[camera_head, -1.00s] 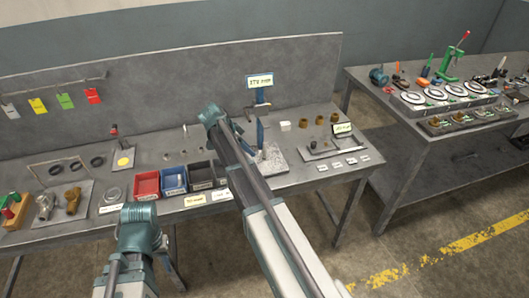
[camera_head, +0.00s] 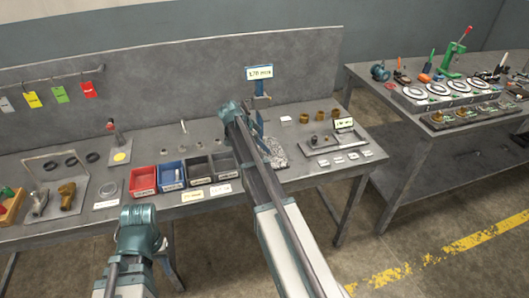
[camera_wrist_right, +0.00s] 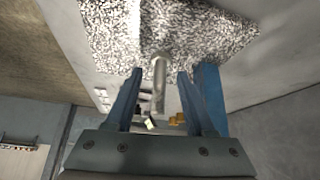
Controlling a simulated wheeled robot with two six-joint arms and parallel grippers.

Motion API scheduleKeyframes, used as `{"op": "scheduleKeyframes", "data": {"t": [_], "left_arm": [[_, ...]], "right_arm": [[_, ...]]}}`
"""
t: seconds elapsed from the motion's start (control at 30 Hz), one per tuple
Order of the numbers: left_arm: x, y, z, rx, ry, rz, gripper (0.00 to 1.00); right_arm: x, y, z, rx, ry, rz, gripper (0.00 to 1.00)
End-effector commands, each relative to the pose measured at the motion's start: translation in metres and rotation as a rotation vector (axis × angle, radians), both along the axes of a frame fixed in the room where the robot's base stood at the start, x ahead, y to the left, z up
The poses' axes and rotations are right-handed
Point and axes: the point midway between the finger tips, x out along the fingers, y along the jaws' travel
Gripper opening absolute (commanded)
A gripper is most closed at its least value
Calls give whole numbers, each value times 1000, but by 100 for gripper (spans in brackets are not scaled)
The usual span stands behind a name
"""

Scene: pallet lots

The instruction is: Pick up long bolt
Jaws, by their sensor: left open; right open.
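A grey bolt-like shaft (camera_wrist_right: 159,72) shows in the right wrist view, between the two blue fingers of my right gripper (camera_wrist_right: 160,90). The fingers are open with gaps on both sides of the shaft. Its far end meets a speckled grey block (camera_wrist_right: 105,25); I cannot tell how it is seated. In the head view my right gripper (camera_head: 234,112) is over the bench beside the blue stand, and its fingertips and the shaft are hidden. My left gripper (camera_head: 139,228) is in front of the bench's near edge, its fingers not distinguishable.
The blue stand (camera_head: 258,112) with a label rises close to my right gripper. Red (camera_head: 143,181), blue (camera_head: 171,175) and dark bins line the bench front (camera_head: 75,229). Brass parts (camera_head: 320,115) and a grey tray (camera_head: 330,142) lie to the right. A second bench (camera_head: 395,120) stands further right.

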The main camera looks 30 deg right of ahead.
Motion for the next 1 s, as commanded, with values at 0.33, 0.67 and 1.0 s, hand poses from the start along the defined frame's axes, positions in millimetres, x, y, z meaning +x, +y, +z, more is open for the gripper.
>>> {"op": "scheduleKeyframes", "data": {"t": [0.33,0.67,1.0], "left_arm": [[0,0,-3,0,0,0,45],[0,0,-3,0,0,0,45],[0,0,-3,0,0,0,45]], "right_arm": [[0,-2,-3,0,-1,1,42],[0,-2,-3,0,-1,1,0],[0,-2,-3,0,-1,1,0]]}}
